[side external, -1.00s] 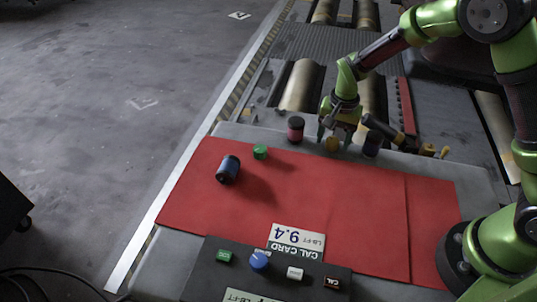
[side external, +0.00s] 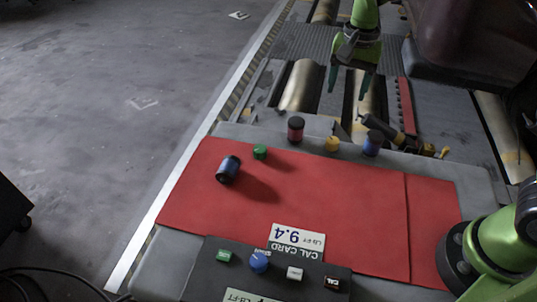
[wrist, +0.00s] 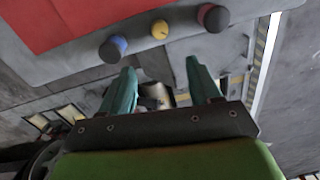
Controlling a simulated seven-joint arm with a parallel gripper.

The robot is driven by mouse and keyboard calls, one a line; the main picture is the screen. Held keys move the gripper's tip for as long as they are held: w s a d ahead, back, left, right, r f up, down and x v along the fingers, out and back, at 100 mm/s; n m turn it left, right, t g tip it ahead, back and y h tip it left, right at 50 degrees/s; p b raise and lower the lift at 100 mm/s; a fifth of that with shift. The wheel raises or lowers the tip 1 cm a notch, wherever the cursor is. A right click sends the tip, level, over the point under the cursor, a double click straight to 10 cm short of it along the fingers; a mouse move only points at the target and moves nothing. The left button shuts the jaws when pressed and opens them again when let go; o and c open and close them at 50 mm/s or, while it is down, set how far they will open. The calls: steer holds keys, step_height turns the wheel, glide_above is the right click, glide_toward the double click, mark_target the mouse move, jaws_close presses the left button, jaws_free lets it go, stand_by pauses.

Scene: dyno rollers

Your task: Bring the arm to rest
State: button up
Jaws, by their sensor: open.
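My gripper (side external: 349,80) is in the upper part of the side view, raised above the rollers at the back of the table. Its two teal fingers are spread apart with nothing between them; they also show in the wrist view (wrist: 162,82). Below and in front of it, a red-and-black cylinder (side external: 296,129), a yellow knob (side external: 332,144) and a blue-and-black cylinder (side external: 373,143) stand on the grey back rim of the table. The gripper is apart from all of them.
A dark blue cylinder (side external: 228,170) lies on its side on the red mat (side external: 330,205), near a green cap (side external: 260,152). A control box (side external: 240,279) with knobs and a "9.4" card (side external: 297,237) are at the front. A power tool (side external: 384,129) lies behind the table rim.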

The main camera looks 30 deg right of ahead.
steer(key=shift+r, duration=0.4)
steer(key=s+r+n+t+y, duration=0.1)
steer(key=s+r+n+t, duration=0.2)
steer(key=s, duration=0.6)
steer(key=s+r+n+t, duration=0.3)
steer(key=s, duration=0.6)
steer(key=shift+d+r+t+y, duration=0.3)
steer(key=shift+r+t+y, duration=0.1)
